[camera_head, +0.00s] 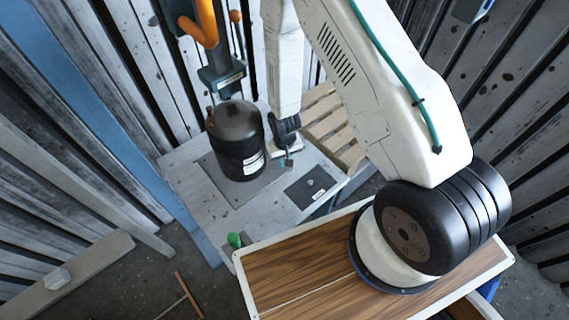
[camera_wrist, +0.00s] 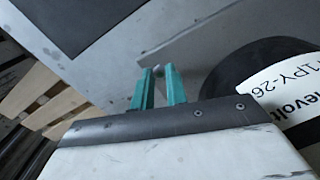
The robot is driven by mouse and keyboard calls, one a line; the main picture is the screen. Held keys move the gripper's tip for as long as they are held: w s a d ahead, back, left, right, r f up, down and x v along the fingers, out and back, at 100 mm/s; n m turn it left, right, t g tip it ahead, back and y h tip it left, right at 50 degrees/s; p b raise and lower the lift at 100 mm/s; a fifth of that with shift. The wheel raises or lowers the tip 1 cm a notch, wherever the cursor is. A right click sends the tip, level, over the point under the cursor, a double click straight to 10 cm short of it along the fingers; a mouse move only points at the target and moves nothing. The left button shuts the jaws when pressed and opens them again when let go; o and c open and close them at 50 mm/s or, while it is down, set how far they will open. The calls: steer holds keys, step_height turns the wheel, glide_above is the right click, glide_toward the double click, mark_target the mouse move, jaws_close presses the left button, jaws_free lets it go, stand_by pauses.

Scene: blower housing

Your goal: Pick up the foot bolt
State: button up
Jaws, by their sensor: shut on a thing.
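My gripper (camera_head: 286,161) is above the grey worktable (camera_head: 190,175), just right of the black blower housing (camera_head: 237,140). In the wrist view its two teal fingers (camera_wrist: 158,80) are close together. A small grey piece, which looks like the foot bolt (camera_wrist: 157,71), shows between the fingertips. Most of it is hidden, and I cannot tell how far it is off the table. The housing, with its white label (camera_wrist: 295,100), is close to the right of the fingers in the wrist view.
A dark mat (camera_head: 304,194) with a small light piece (camera_head: 310,182) on it lies right of my gripper. A wooden pallet (camera_head: 325,125) stands behind the table. A green-topped item (camera_head: 235,240) is at the table's front edge. An orange-and-dark fixture (camera_head: 205,25) rises behind the housing.

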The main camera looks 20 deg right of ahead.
steer(key=shift+r, duration=0.1)
steer(key=shift+r, duration=0.6)
step_height(320, 180, up, 2)
steer(key=shift+r, duration=0.1)
steer(key=s, duration=0.5)
steer(key=s+r, duration=0.1)
steer(key=s, duration=1)
steer(key=shift+d+r, duration=0.25)
steer(key=shift+a, duration=0.1)
